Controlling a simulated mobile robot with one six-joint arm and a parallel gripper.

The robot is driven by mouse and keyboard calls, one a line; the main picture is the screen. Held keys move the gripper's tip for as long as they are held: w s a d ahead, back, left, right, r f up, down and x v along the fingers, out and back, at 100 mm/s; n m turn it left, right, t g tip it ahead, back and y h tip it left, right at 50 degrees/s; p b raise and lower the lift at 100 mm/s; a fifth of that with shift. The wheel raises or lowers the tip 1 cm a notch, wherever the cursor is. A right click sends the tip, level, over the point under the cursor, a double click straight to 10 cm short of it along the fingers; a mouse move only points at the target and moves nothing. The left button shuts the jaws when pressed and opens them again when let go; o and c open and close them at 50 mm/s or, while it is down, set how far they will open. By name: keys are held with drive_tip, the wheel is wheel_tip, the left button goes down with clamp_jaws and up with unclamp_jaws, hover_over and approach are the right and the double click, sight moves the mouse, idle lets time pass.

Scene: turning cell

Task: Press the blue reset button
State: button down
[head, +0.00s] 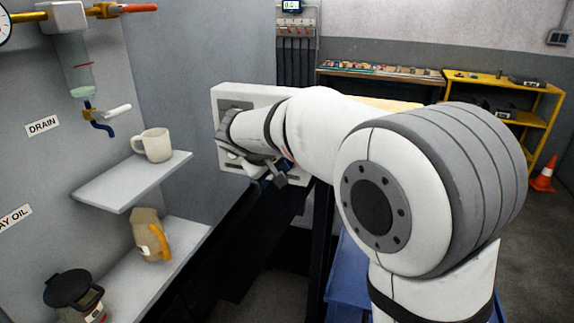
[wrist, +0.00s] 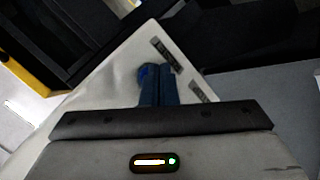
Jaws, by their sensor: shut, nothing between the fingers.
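A white panel (head: 225,93) stands behind my arm in the head view. My gripper (head: 279,177) is in front of its lower part, and the arm hides much of its face. In the wrist view the pale panel (wrist: 118,80) lies tilted, with small dark label plates (wrist: 165,54) on it. The blue button (wrist: 145,71) shows as a rounded edge just left of the tips of my gripper (wrist: 159,70). The fingers are shut and empty and cover part of it. I cannot tell whether they touch it. The button is hidden in the head view.
On the left, shelves hold a white mug (head: 153,145), a beige jug (head: 148,236) and a black-lidded can (head: 72,291). A drain valve (head: 100,115) juts from the wall above. A yellow shelf unit (head: 507,84) and orange cone (head: 544,174) stand at the far right.

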drive_tip(key=shift+w+d, duration=0.1)
drive_tip(key=shift+w, duration=0.15)
idle(0.6)
drive_tip(key=shift+s+a+b, duration=0.25)
drive_tip(key=shift+s+b, duration=0.25)
drive_tip(key=shift+s, duration=0.25)
drive_tip(key=s, duration=0.1)
drive_tip(key=s+a+b, duration=0.1)
drive_tip(key=s, duration=0.1)
drive_tip(key=s+b, duration=0.1)
drive_tip(key=shift+s+a, duration=0.35)
idle(0.3)
